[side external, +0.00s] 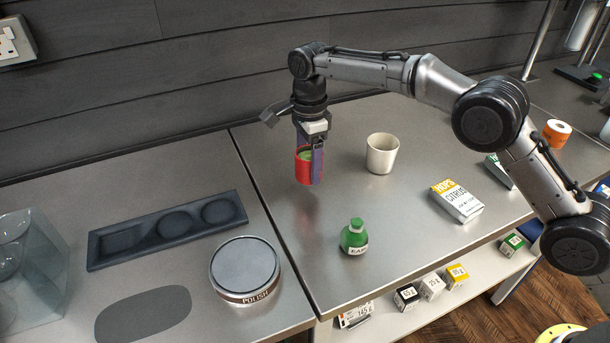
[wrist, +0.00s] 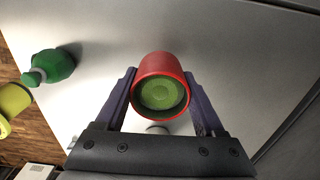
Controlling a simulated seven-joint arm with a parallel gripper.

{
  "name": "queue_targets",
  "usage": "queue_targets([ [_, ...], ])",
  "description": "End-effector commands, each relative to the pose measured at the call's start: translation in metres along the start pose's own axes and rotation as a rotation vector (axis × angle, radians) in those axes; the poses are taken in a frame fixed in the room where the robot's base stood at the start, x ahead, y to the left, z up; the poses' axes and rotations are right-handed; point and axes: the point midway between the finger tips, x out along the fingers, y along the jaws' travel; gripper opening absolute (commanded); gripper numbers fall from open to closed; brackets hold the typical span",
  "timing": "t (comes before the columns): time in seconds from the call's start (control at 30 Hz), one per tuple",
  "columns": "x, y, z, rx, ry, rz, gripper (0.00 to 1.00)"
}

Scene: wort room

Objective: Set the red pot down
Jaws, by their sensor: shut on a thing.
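The red pot (side external: 302,168) is upright between the fingers of my gripper (side external: 311,163), with something green inside it. In the side external view it appears held above the metal table, with a faint reddish reflection below. In the wrist view the pot (wrist: 162,64) sits between the two purple fingers of my gripper (wrist: 162,98), one on each side, and I look into its open top. My gripper is shut on the pot. The gap between the pot's base and the table is hard to judge.
A cream cup (side external: 382,154) stands right of the pot. A green bottle (side external: 354,238) stands nearer the front edge. A hops box (side external: 457,201) lies further right. A dark three-hollow tray (side external: 167,230) and a polish tin (side external: 245,271) are on the left table. Bare table surrounds the pot.

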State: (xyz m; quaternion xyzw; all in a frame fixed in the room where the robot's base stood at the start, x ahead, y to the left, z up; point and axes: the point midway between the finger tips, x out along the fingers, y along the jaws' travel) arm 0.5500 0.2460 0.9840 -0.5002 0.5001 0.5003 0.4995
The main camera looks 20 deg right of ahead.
Motion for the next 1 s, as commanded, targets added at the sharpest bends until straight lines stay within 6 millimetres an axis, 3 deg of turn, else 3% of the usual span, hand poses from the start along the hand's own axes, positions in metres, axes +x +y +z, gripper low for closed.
queue_targets([
  [0.27, 0.011, -0.009, 0.004, 0.000, -0.001, -0.002, 0.06],
  [0.5, 0.041, -0.010, 0.004, 0.000, -0.001, -0.002, 0.06],
  [0.87, 0.045, -0.010, 0.004, 0.000, -0.001, -0.001, 0.06],
  [0.9, 0.046, -0.009, 0.004, 0.000, 0.000, -0.001, 0.75],
  [1.0, 0.045, -0.010, 0.004, 0.000, 0.000, -0.001, 0.93],
])
